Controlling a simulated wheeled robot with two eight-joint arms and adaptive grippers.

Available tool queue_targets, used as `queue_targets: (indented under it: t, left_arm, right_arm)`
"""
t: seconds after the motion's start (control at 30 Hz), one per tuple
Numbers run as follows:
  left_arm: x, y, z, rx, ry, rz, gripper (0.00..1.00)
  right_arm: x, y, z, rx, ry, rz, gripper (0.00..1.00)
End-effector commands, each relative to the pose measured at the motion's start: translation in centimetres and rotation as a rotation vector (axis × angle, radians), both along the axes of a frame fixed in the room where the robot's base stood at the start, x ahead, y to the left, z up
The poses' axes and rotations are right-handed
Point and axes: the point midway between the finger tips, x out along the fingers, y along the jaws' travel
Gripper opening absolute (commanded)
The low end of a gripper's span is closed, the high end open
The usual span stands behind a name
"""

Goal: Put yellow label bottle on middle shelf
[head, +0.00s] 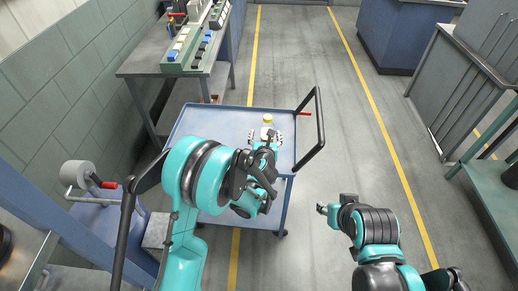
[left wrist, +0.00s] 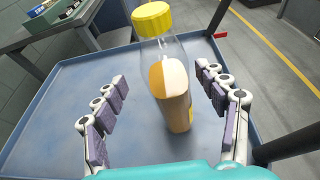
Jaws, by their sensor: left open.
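A clear bottle (head: 267,119) with a yellow cap stands upright on the top tray of a blue cart (head: 205,122). In the left wrist view the bottle (left wrist: 172,95) shows tan contents and a strip of yellow at its right side. My left gripper (head: 266,136) is open, with its padded fingers on either side of the bottle in the left wrist view (left wrist: 165,108). Gaps show between the fingers and the bottle. A lower shelf (head: 212,218) of the cart shows partly below the tray. My right gripper (head: 322,209) hangs empty right of the cart, its jaws too small to judge.
The cart has a dark handle (head: 320,125) at its right end. A workbench (head: 150,62) with green racks (head: 190,45) stands behind it at the left. A green-topped table (head: 490,190) is at the right. The rest of the tray and the floor to the right are clear.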

Motion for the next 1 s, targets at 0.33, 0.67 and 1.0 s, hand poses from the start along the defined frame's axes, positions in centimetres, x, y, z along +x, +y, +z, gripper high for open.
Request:
queue_targets:
  t: [0.33,0.67,1.0]
  left_arm:
    - [3.2,-0.4,-2.2,-0.02,0.014,0.007,0.72]
    - [7.1,-0.7,-3.6,-0.018,0.012,0.006,0.72]
    - [7.1,-0.8,-3.5,-0.017,0.012,0.006,0.43]
  right_arm:
    - [0.0,0.0,-1.3,0.0,0.0,0.0,0.4]
    - [0.0,0.0,-2.9,0.0,0.0,0.0,0.4]
    - [0.0,0.0,-2.8,0.0,0.0,0.0,0.4]
